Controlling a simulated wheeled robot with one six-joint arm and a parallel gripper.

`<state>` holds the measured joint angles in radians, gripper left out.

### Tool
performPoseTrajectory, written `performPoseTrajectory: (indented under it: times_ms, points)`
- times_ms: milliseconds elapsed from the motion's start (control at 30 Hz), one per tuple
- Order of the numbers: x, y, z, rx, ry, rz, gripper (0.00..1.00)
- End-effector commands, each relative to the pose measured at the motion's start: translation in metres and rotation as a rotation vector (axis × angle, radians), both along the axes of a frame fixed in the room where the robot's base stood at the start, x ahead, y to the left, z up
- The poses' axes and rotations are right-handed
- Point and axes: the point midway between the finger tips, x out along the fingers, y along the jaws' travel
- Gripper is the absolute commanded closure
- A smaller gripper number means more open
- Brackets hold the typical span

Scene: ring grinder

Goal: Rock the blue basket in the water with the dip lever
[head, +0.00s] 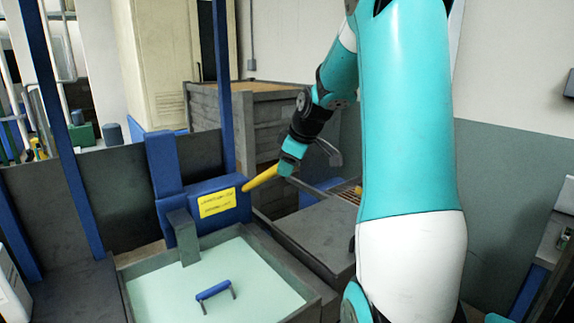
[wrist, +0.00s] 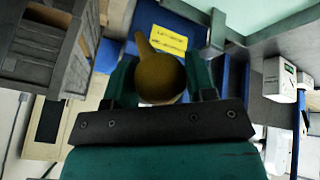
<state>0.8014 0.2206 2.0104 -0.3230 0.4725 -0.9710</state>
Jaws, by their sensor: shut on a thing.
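The dip lever is a yellow handle (head: 262,178) that slants up and right from the blue machine housing (head: 222,210). My gripper (head: 287,168) is shut on its upper end. In the wrist view the lever's rounded yellow end (wrist: 160,78) sits between my two dark green fingers. The pale green water (head: 180,275) fills a grey-rimmed tank below the housing. A blue handle (head: 213,290) on two short posts stands out of the water; it looks like the basket's handle. The rest of the basket is hidden under the water.
A yellow label (head: 217,202) is on the housing front. A grey bracket (head: 183,236) reaches down to the tank. A dark grey box (head: 310,235) adjoins the tank on the right. Wooden crates (head: 255,120) stand behind my gripper. Blue posts rise at the back.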

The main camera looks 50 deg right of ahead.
Motion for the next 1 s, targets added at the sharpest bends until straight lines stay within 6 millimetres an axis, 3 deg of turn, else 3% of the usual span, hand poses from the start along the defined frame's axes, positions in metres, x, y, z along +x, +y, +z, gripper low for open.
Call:
performPoseTrajectory:
  times_ms: [33, 600, 767, 1000]
  points:
    - [-0.005, -0.001, -0.016, -0.007, -0.019, -0.004, 0.92]
    - [-0.040, 0.008, -0.085, -0.047, -0.187, -0.007, 0.92]
    - [-0.045, 0.010, -0.095, -0.046, -0.187, -0.004, 0.92]
    - [-0.046, 0.011, -0.095, -0.044, -0.185, -0.003, 0.92]
